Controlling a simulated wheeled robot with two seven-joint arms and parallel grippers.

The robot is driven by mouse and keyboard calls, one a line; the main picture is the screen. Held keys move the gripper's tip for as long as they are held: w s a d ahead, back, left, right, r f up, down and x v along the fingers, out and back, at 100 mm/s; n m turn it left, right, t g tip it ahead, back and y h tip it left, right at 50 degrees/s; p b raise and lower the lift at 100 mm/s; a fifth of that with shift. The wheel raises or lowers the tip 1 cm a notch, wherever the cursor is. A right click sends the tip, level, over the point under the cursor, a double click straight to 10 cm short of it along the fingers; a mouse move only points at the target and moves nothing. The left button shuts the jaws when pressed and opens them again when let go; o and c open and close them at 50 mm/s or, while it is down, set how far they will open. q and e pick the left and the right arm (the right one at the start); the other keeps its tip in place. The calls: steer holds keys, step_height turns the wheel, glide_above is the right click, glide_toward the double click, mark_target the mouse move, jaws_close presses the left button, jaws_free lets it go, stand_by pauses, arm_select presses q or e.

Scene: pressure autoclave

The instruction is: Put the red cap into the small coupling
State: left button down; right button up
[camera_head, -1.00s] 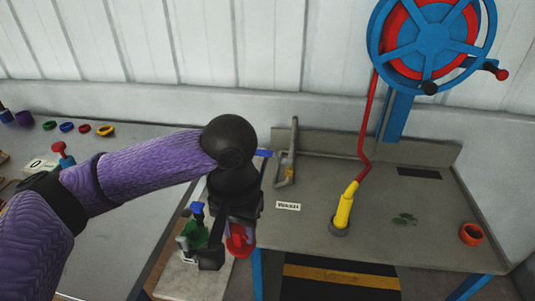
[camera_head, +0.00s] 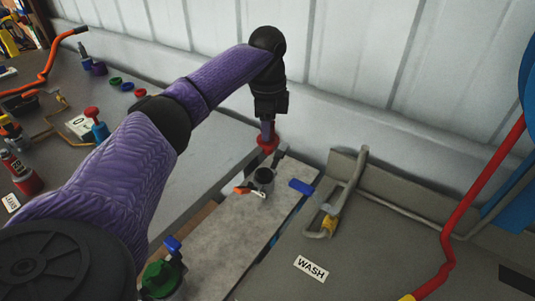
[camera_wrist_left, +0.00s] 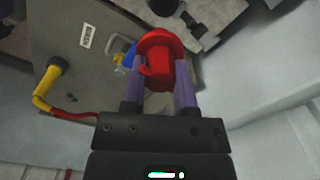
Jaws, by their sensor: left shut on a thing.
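My left gripper (camera_head: 267,130) is shut on the red cap (camera_head: 267,143), which hangs below its fingers. In the left wrist view the red cap (camera_wrist_left: 158,58) sits between the two purple fingers (camera_wrist_left: 158,92). A second, green coupling (camera_head: 160,279) with a blue lever stands at the near end of the board. I cannot tell for sure which is the small coupling. My right gripper is not in view.
The pale board (camera_head: 228,236) lies between two grey tables. A blue piece (camera_head: 301,187) lies at its right edge. A bent grey pipe (camera_head: 341,205) and a WASH label (camera_head: 311,268) are to the right. Several coloured rings and fittings lie on the left table. The wall is close behind.

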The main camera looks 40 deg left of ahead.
arm_select(q)
steer(key=shift+m, duration=0.4)
steer(key=f+b, duration=0.1)
steer(key=f, duration=0.2)
steer(key=f+b, duration=0.1)
steer(key=f, duration=0.3)
steer(key=a+f+b, duration=0.1)
steer(key=f, duration=0.2)
steer(key=shift+a+f+b, duration=0.1)
steer(key=shift+f+b, duration=0.15)
steer(key=shift+b, duration=0.1)
steer(key=shift+r, duration=0.1)
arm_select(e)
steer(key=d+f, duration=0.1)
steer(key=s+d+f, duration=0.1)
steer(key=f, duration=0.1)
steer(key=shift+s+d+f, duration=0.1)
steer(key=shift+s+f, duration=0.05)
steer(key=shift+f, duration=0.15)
